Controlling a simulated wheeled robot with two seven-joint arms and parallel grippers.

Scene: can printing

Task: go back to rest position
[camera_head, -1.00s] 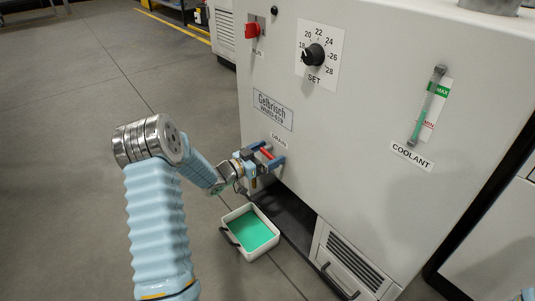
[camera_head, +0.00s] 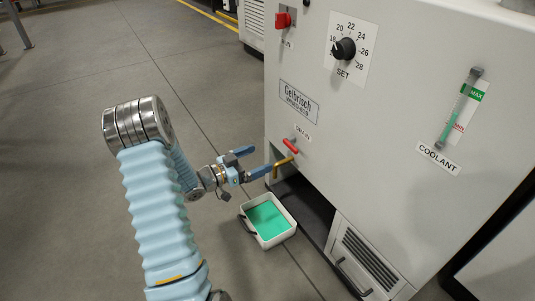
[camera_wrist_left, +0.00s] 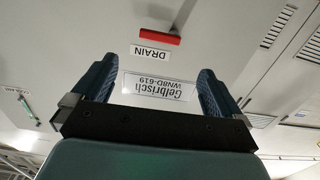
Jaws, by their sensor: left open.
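My left gripper (camera_head: 256,161) is open and empty, with its two blue fingers toward the machine, a short way left of the red drain handle (camera_head: 291,146). In the left wrist view the blue fingers (camera_wrist_left: 158,88) are spread wide, with nothing between them but the machine's nameplate behind. The red handle also shows in the left wrist view (camera_wrist_left: 154,34), beyond the fingers and apart from them. A brass spout (camera_head: 284,162) sits just under the handle. My right gripper is not in view.
A white tray (camera_head: 288,238) with green liquid stands on the floor below the spout. The white machine (camera_head: 400,120) fills the right side, with a dial (camera_head: 344,48), a red switch (camera_head: 283,19) and a coolant gauge (camera_head: 459,108). The grey floor (camera_head: 70,110) at left is clear.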

